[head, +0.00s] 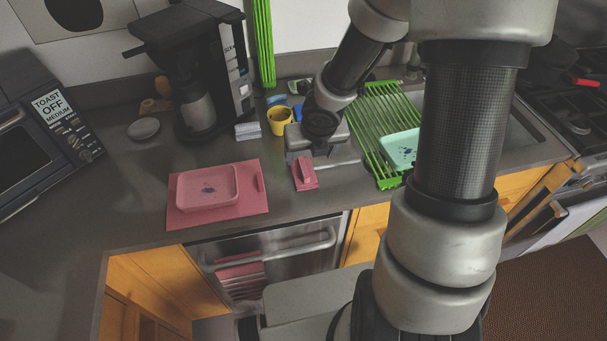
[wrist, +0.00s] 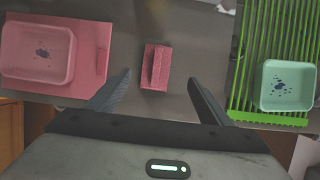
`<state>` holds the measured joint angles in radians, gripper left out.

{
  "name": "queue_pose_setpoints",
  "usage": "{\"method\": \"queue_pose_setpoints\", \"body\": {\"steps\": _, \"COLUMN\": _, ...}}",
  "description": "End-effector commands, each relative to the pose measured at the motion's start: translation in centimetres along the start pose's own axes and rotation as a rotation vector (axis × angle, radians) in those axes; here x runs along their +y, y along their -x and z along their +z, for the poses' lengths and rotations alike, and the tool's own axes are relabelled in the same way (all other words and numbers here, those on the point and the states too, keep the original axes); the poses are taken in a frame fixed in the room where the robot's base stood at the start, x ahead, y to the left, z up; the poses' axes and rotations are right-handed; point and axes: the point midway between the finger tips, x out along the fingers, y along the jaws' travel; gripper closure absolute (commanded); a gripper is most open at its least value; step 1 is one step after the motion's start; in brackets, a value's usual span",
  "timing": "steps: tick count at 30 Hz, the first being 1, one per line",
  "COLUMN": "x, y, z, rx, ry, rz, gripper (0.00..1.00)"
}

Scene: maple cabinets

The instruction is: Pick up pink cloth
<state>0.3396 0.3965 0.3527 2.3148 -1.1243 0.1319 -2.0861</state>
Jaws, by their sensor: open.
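A small folded pink cloth (head: 305,173) lies on the grey counter near its front edge, between the pink board and the green rack. In the wrist view the pink cloth (wrist: 154,67) sits ahead of my gripper, between the lines of the two fingers. My gripper (wrist: 159,80) is open and empty, with a dark finger to each side. In the head view my gripper (head: 328,162) is low over the counter beside the cloth and may hide part of it. I cannot tell its exact height above the cloth.
A pink board (head: 258,205) with a pink tray (head: 205,204) lies to the left. A green rack (head: 372,125) with a mint tray (head: 400,148) is to the right. A yellow mug (head: 280,121) and coffee maker (head: 195,75) stand behind. Pink striped fabric (head: 240,278) hangs at the dishwasher handle.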

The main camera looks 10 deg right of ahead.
Motion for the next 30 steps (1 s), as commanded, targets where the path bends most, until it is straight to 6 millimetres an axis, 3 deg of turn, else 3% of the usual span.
{"method": "queue_pose_setpoints", "body": {"steps": 1, "x": 0.1, "y": -2.0, "z": -0.4, "rx": 0.001, "ry": 0.0, "rz": 0.001, "gripper": 0.27}}
{"method": "queue_pose_setpoints", "body": {"steps": 3, "x": 0.0, "y": -2.9, "z": -0.3, "rx": 0.0, "ry": -0.001, "rz": 0.001, "gripper": 0.27}}
{"method": "queue_pose_setpoints", "body": {"steps": 13, "x": 0.2, "y": -4.9, "z": -0.3, "rx": 0.0, "ry": -0.002, "rz": 0.0, "gripper": 0.27}}
{"method": "queue_pose_setpoints", "body": {"steps": 21, "x": 0.8, "y": -8.8, "z": -0.9, "rx": 0.001, "ry": -0.002, "rz": 0.001, "gripper": 0.27}}
{"method": "queue_pose_setpoints", "body": {"steps": 30, "x": 0.7, "y": -9.1, "z": -0.7, "rx": 0.0, "ry": -0.003, "rz": 0.0, "gripper": 0.28}}
